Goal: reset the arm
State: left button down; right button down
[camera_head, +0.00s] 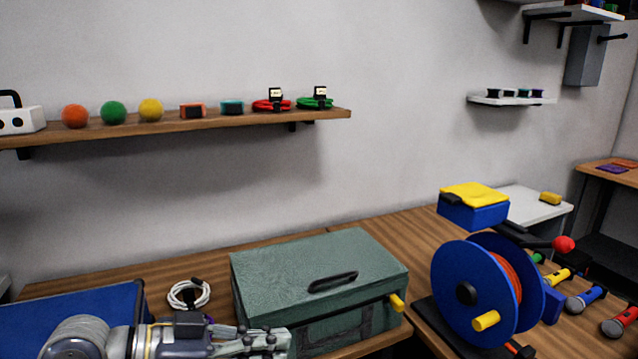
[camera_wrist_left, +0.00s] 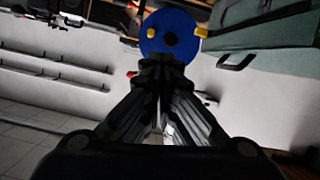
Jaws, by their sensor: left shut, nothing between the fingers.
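My left arm comes in low at the left of the head view. Its gripper (camera_head: 276,342) points right, in front of the green toolbox (camera_head: 318,262). In the left wrist view the two dark fingers (camera_wrist_left: 168,62) meet at their tips, shut and empty. They point toward the blue cable reel (camera_wrist_left: 168,28), which stands apart from them; the reel also shows in the head view (camera_head: 463,292), on the right part of the bench. My right gripper is in neither view.
A coiled white cable (camera_head: 188,295) lies between a blue case (camera_head: 75,310) and the toolbox. The wall shelf (camera_head: 230,122) holds balls and coiled cables. A blue and yellow box (camera_head: 473,205) stands behind the reel.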

pick_arm(q)
jog(key=s+a+f+n+y, duration=0.1)
jog(key=s+f+n+y, duration=0.15)
jog(key=f, duration=0.75)
jog(key=s+a+f+n+y, duration=0.2)
jog(key=s+f+y, duration=0.1)
jog(key=f, duration=0.7)
jog(key=s+a+f+n+g+y, duration=0.2)
jog(key=s+a+f+n+y, duration=0.4)
jog(key=s+a+f, duration=0.6)
jog(key=s+d+f+m+g+y, duration=0.1)
jog(key=s+f, duration=0.1)
jog(key=f, duration=1)
jog(key=s+d+f+m, duration=0.1)
jog(key=f, duration=1.1)
jog(key=s+a+f, duration=0.1)
jog(key=s+f, duration=0.7)
jog(key=s+a+f+g, duration=0.1)
jog(key=s+a+f, duration=0.1)
jog(key=s+f, duration=0.6)
jog(key=shift+s+a+f+g+p, duration=0.3)
jog(key=shift+s+f+p, duration=0.15)
jog(key=shift+s, duration=0.2)
